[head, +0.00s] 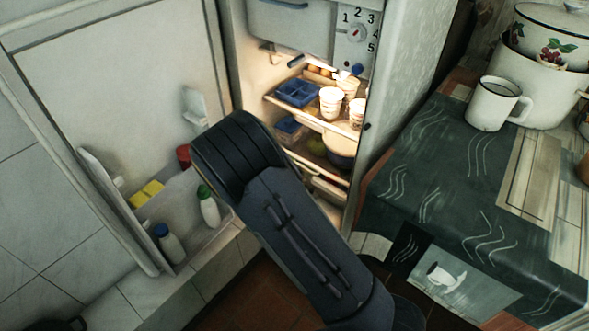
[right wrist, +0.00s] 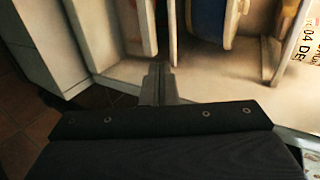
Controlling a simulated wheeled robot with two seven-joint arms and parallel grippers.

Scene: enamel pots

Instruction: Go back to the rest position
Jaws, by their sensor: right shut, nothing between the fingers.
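My right arm reaches in from the bottom of the head view and crosses in front of the open fridge (head: 403,60). Its fingertips cannot be made out there. In the right wrist view my right gripper (right wrist: 159,84) is shut and empty, with its fingers pressed together. The fingers are close to pale panels and a blue item (right wrist: 208,18); whether they touch anything cannot be told. My left gripper is not in view.
The fridge door (head: 110,75) stands wide open on the left, with bottles and a yellow item (head: 146,193) in its shelf. White cups (head: 331,102) stand inside the fridge. On the right, a covered table (head: 410,180) holds a white mug (head: 490,105) and an enamel pot (head: 540,85).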

